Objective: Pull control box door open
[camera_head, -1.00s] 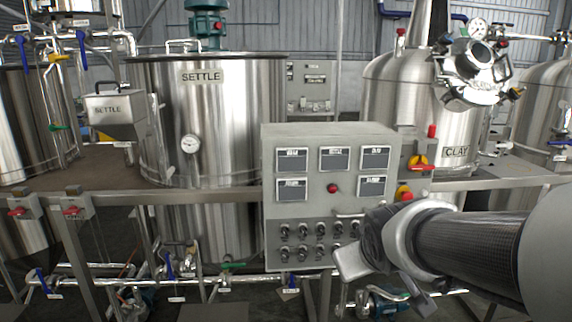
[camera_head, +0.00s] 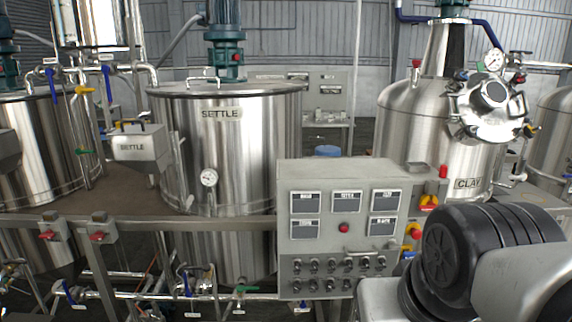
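The control box (camera_head: 417,178) is a light grey metal cabinet in the middle right of the head view. Its face has several dark display panels, a red button (camera_head: 343,228) and rows of black knobs (camera_head: 338,266). A light horizontal bar handle (camera_head: 369,249) shows at the lower right of the face. The front looks closed, though I cannot make out a door seam. My arm fills the lower right corner, in front of the box's right side. I cannot make out my gripper's fingers, and no contact with the handle shows.
A steel tank labelled SETTLE (camera_head: 245,150) stands behind left of the box, and a tank labelled CLAY (camera_head: 405,130) behind right. A metal rail (camera_head: 200,224) runs beside the box. Pipes and valves (camera_head: 190,285) crowd the lower left. A yellow and red switch (camera_head: 429,202) is right of the box.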

